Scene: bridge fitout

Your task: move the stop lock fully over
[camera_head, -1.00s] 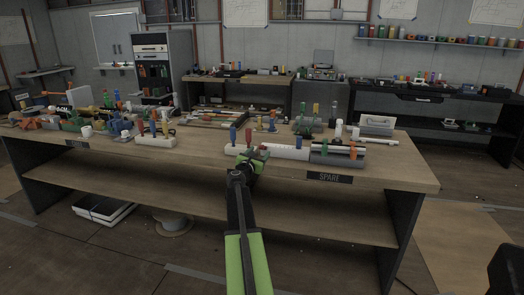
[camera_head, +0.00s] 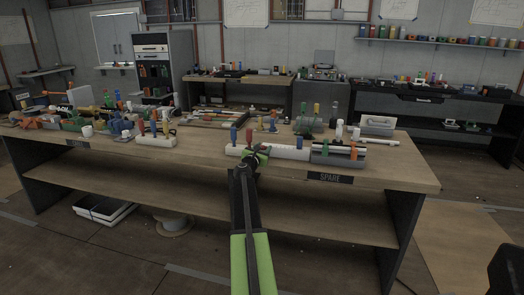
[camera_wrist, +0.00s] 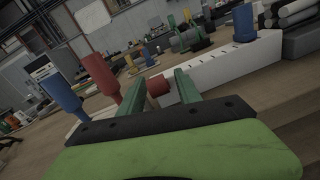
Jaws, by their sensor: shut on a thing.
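A long white block (camera_head: 288,153) with a row of dark slots lies near the front edge of the workbench. It runs back to the right in the wrist view (camera_wrist: 215,62). A small red knob (camera_wrist: 158,86) on a pale stem sits at its near end, between my gripper's green fingers (camera_wrist: 162,88). I take it for the stop lock. My gripper (camera_head: 256,155) is shut on it; the fingers hide part of it. The knob's lower end and its slot are hidden.
A blue peg (camera_wrist: 62,92) and a red peg (camera_wrist: 100,73) stand just left of the fingers. A grey holder with dark and white rods (camera_head: 335,156) adjoins the block's right end. Bare wood lies in front.

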